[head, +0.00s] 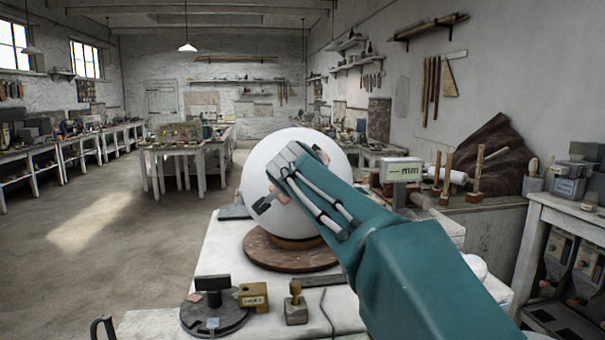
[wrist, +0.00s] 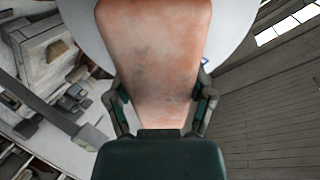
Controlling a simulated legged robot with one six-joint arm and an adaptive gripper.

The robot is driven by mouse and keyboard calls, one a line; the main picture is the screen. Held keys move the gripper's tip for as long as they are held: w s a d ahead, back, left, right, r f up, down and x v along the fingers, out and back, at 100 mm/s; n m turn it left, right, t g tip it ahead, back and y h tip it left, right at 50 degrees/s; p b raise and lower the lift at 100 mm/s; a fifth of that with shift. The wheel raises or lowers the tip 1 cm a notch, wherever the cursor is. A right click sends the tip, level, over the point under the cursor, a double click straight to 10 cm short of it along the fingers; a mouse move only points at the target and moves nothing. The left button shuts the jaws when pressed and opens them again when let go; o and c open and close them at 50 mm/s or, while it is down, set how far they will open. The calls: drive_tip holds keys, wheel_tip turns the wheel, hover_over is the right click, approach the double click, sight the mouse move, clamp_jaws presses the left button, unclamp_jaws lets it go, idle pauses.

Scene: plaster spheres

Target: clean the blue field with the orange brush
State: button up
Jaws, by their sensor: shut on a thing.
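A large white plaster sphere (head: 252,170) rests on a round brown base on the white table. My gripper (head: 292,180) is in front of the sphere and covers much of its face. In the wrist view my gripper (wrist: 160,98) is shut on the orange brush (wrist: 155,50), a broad, pale orange-pink piece with grey smudges. The brush overlaps the sphere (wrist: 232,30) there; I cannot tell whether it touches. Only a small bluish sliver (wrist: 205,62) shows beside the brush, perhaps the edge of the blue field. The rest of the field is hidden.
A dark round turntable (head: 215,320), a yellow-brown block (head: 254,297) and a small stamp-like tool (head: 296,305) stand on the table in front of the sphere. A grey gauge marked "mm" (head: 402,170) stands right of it. Open floor (head: 100,250) lies to the left.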

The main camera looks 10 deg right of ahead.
drive_tip(key=shift+s+a+f, duration=0.15)
drive_tip(key=shift+a+f, duration=0.55)
drive_tip(key=shift+a, duration=0.1)
drive_tip(key=shift+d+r, duration=0.1)
drive_tip(key=shift+w+d+r, duration=0.25)
drive_tip(key=shift+d+r, duration=0.4)
drive_tip(key=shift+d, duration=0.15)
drive_tip(key=shift+w+d+r, duration=0.2)
drive_tip(key=shift+d+r, duration=0.45)
drive_tip(key=shift+d, duration=0.15)
drive_tip(key=shift+s+a+f, duration=0.25)
drive_tip(key=shift+s+a, duration=0.2)
drive_tip(key=shift+s+a+f, duration=0.2)
drive_tip(key=shift+s+a, duration=0.2)
drive_tip(key=shift+a, duration=0.05)
drive_tip(key=shift+s, duration=0.1)
drive_tip(key=shift+v, duration=1.15)
drive_tip(key=shift+r, duration=0.15)
